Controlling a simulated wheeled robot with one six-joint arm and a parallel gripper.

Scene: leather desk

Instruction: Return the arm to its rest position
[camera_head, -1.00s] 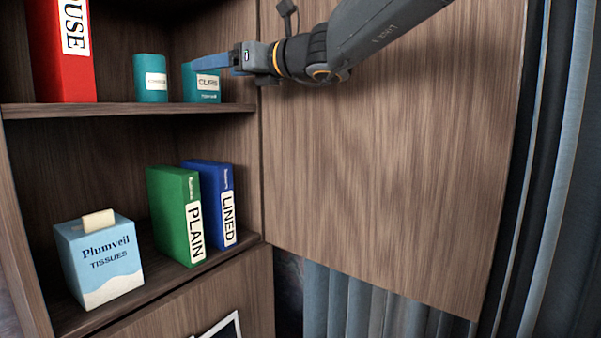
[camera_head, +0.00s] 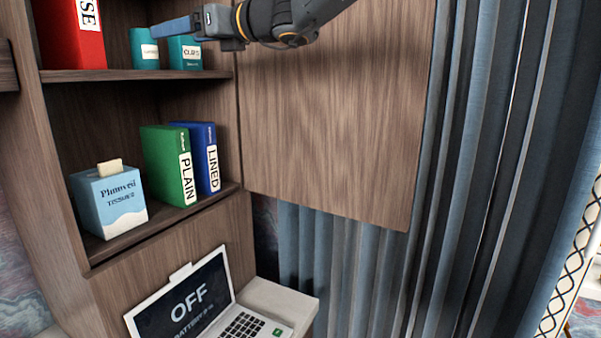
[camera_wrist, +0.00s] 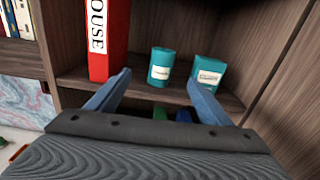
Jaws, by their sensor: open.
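My gripper (camera_head: 179,27) reaches in from the upper right in the head view, in front of the upper shelf. In the wrist view its two blue fingers (camera_wrist: 158,95) are spread apart with nothing between them. Beyond the fingers, a teal round canister (camera_wrist: 161,67) and a teal box-shaped holder (camera_wrist: 207,72) stand on the upper shelf. In the head view the canister (camera_head: 144,50) and the holder labelled CLIPS (camera_head: 185,53) stand just below and behind the gripper. I cannot tell how near the fingers are to them.
A red binder (camera_head: 72,35) stands on the upper shelf (camera_head: 110,75). A green PLAIN binder (camera_head: 168,165), a blue LINED binder (camera_head: 203,150) and a tissue box (camera_head: 109,202) stand below. An open cabinet door (camera_head: 330,130) hangs right of the shelves. A laptop (camera_head: 190,300) sits lower, with curtains (camera_head: 490,170) to the right.

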